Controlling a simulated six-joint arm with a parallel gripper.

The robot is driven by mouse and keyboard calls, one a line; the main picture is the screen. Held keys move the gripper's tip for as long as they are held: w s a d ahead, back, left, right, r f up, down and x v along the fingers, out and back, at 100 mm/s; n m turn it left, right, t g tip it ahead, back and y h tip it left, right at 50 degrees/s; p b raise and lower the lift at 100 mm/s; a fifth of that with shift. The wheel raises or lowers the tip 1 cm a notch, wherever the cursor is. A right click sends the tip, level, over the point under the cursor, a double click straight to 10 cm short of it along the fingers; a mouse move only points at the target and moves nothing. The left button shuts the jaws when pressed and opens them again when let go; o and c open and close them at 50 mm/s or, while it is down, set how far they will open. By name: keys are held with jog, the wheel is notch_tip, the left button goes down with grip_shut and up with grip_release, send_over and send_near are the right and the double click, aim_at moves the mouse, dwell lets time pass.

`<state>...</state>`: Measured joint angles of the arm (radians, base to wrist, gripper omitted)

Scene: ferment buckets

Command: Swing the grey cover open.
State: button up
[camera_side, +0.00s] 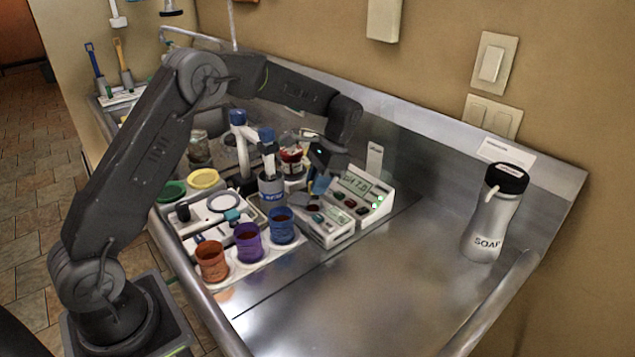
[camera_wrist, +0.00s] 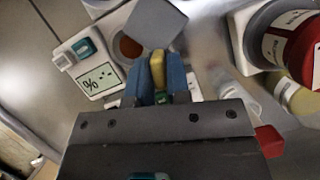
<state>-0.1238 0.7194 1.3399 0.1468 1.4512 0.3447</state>
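The grey cover (camera_wrist: 155,20) is a flat square plate at the top of the wrist view. Beside its lower left edge shows a round reddish-brown spot (camera_wrist: 130,47) on a white device (camera_wrist: 62,52) with a "%" display. My gripper (camera_wrist: 161,80) has its two blue fingertips just below the cover, on either side of a small yellow piece (camera_wrist: 158,66). The yellow piece reaches close to the cover's lower corner; whether it is joined to it or clamped, I cannot tell. In the side view my gripper (camera_side: 319,186) is low over the white device (camera_side: 327,230); the cover is hard to make out there.
A white meter reading 7.0 (camera_side: 362,193) stands right beside the device. Orange (camera_side: 211,262), purple (camera_side: 248,243) and blue (camera_side: 282,227) cups stand in front-left. A soap bottle (camera_side: 490,220) stands right; the counter's front middle is clear.

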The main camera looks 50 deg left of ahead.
grip_shut()
jog(key=shift+m, duration=0.4)
jog(key=shift+s+d+m+t+y, duration=0.1)
jog(key=shift+m+t+y, duration=0.3)
jog(key=shift+m, duration=0.85)
jog(key=shift+d+m+t+y, duration=0.15)
jog(key=shift+m+y, duration=0.45)
jog(key=shift+m, duration=0.65)
jog(key=shift+a, duration=0.1)
jog(key=shift+o, duration=2.1)
grip_release()
